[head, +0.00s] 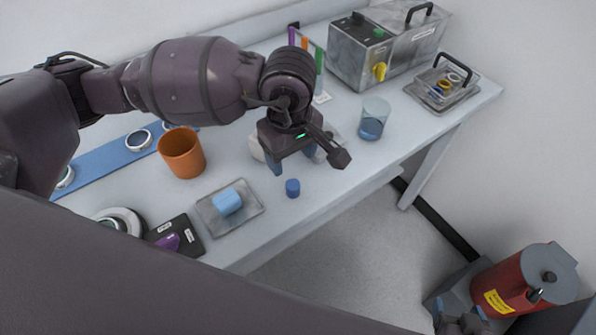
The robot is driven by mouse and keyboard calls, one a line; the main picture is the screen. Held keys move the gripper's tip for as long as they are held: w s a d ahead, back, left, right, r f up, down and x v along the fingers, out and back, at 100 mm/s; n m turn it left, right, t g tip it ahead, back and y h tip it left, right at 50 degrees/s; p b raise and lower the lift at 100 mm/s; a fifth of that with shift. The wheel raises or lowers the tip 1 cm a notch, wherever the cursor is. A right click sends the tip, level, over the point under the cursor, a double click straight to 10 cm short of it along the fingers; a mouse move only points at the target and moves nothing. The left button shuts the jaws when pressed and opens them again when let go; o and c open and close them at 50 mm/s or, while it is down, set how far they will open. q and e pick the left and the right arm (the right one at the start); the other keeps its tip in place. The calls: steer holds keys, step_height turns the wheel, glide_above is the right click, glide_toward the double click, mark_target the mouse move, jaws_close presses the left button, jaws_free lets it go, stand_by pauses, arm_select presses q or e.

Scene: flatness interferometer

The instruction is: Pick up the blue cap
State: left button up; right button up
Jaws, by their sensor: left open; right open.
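The blue cap (292,188), a small dark blue cylinder, stands on the light table near its front edge. My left gripper (291,162) comes in from the left and points down just behind the cap in the picture. Its blue-tipped fingers are apart, and nothing shows between them. I cannot tell its exact height above the table. My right gripper (461,309) is low at the bottom right, away from the table, with its blue fingertips apart and empty.
A metal tray (244,220) with a light blue cylinder (228,201) lies left of the cap. An orange cup (182,153) stands behind it. A glass (373,117) stands to the right, before a grey metal box (350,58). A red canister (510,290) is at lower right.

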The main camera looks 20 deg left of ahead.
mark_target(293, 184)
arm_select(q)
steer(key=f, duration=0.3)
steer(key=shift+s+f, duration=0.25)
steer(key=shift+f, duration=0.55)
steer(key=shift+w+f, duration=0.1)
steer(key=shift+f, duration=0.7)
step_height(293, 184, down, 3)
steer(key=shift+w+d+f, duration=0.1)
steer(key=shift+f, duration=0.45)
